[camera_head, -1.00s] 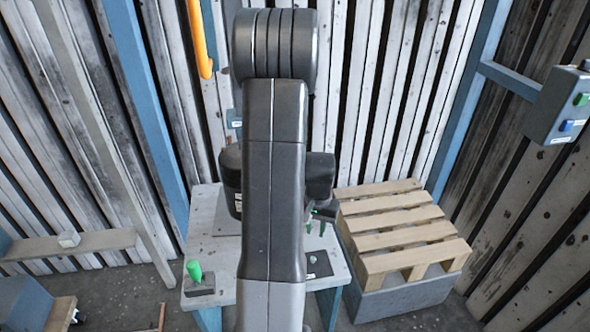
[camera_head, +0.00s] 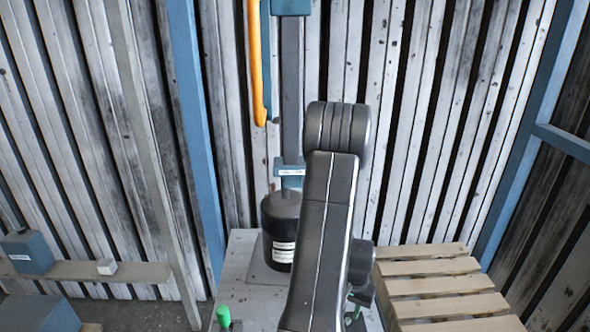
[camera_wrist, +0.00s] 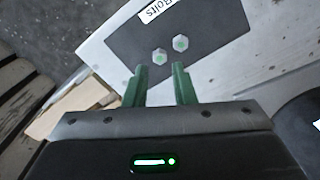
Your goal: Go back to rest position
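My gripper shows in the wrist view (camera_wrist: 160,88) with two green fingers apart and nothing between them. It hangs above the light table (camera_wrist: 110,62). Past the fingertips, two pale hex bolts (camera_wrist: 159,57) (camera_wrist: 180,43) lie on a dark mat (camera_wrist: 211,35) with a white "Bolts" label. In the head view my arm crosses the middle of the picture, and only a little of my gripper (camera_head: 355,306) shows beside it, low over the table (camera_head: 240,265).
A black cylinder (camera_head: 281,228) stands on the table beneath a grey column with blue fittings. An orange bar (camera_head: 257,60) hangs left of it. A green-handled object (camera_head: 224,318) is at the table's left. A wooden pallet (camera_head: 440,285) lies to the right.

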